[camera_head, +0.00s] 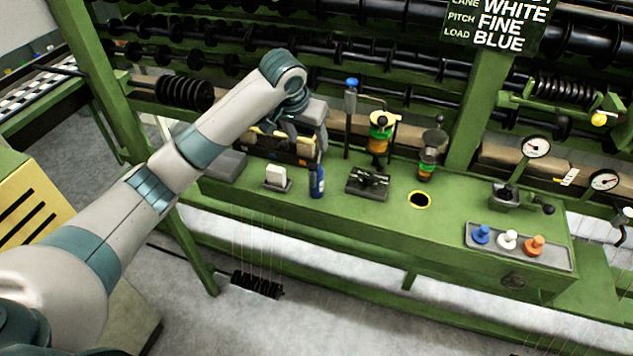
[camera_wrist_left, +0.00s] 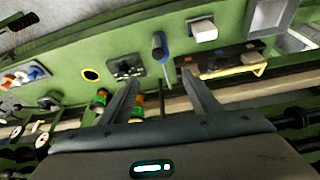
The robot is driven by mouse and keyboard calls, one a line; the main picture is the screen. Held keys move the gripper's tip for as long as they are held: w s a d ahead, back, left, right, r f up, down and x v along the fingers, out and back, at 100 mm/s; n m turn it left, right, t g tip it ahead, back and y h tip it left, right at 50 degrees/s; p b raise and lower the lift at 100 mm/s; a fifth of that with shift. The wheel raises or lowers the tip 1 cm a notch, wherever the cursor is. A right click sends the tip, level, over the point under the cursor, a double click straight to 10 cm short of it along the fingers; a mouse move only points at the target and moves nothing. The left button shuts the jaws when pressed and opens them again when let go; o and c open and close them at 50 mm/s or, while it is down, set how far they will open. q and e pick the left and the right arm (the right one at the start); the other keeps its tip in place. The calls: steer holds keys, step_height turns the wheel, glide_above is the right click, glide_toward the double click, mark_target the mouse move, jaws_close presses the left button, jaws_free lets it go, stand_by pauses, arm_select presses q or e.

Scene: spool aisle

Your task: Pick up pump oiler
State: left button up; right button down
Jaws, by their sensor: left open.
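A small dark blue bottle with a thin upright spout, which looks like the pump oiler (camera_head: 317,183), stands on the green bench top below my left gripper. It also shows in the left wrist view (camera_wrist_left: 159,46), beyond the gap between the fingers. My left gripper (camera_head: 308,140) is open and points down, above and slightly behind the bottle. Its fingers (camera_wrist_left: 160,82) are apart in the wrist view, with no object held between them. The gripper does not touch the bottle as far as I can see. My right gripper is not in view.
A white block (camera_head: 275,176) stands left of the bottle and a dark metal fixture (camera_head: 367,183) right of it. A post with a blue top (camera_head: 351,84) and a banded spindle (camera_head: 380,135) rise behind. A tray (camera_head: 555,262) with coloured pegs lies at the right.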

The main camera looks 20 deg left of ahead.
mark_target(316, 166)
arm_select(q)
steer(key=p+x, duration=0.3)
steer(key=x, duration=0.8)
steer(key=shift+f, duration=0.1)
steer(key=shift+w+f, duration=0.1)
steer(key=shift+f, duration=0.25)
steer(key=shift+w+f+p, duration=0.15)
steer(key=shift+f+p, duration=0.2)
steer(key=shift+p, duration=0.3)
steer(key=p+x, duration=0.1)
steer(key=x, duration=0.2)
steer(key=shift+a+f, duration=0.15)
steer(key=shift+f, duration=0.1)
steer(key=shift+w+f, duration=0.2)
steer(key=shift+f, duration=0.2)
